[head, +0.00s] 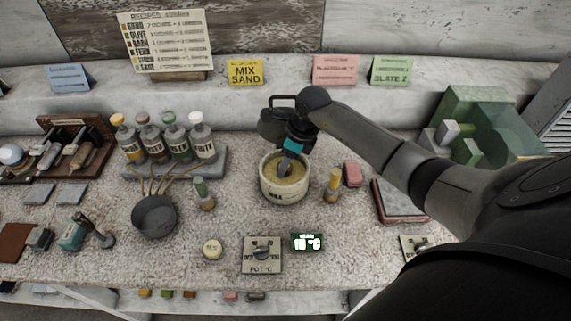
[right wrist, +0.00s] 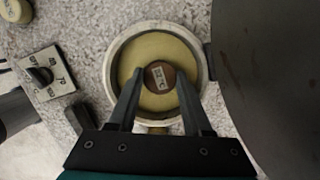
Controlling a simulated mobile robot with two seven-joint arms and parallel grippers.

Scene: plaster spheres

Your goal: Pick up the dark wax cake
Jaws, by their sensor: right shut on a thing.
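The dark wax cake (right wrist: 160,76) is a small brown disc with a pale label. It shows in the right wrist view between the fingertips of my right gripper (right wrist: 160,84), which is shut on it. In the head view my right gripper (head: 287,164) points down into the mouth of a cream pot (head: 285,197) with a yellowish inside. The pot's pale rim (right wrist: 114,50) encircles the cake in the right wrist view. How high the cake is above the pot's bottom I cannot tell. My left gripper is not in view.
A yellow-topped bottle (head: 332,186) and a red block (head: 352,174) stand right of the pot. A green-topped bottle (head: 204,194) and a dark pan (head: 154,216) stand left. A pale round cake (head: 212,249), a dial plate (head: 262,255) and a small display (head: 307,242) lie in front.

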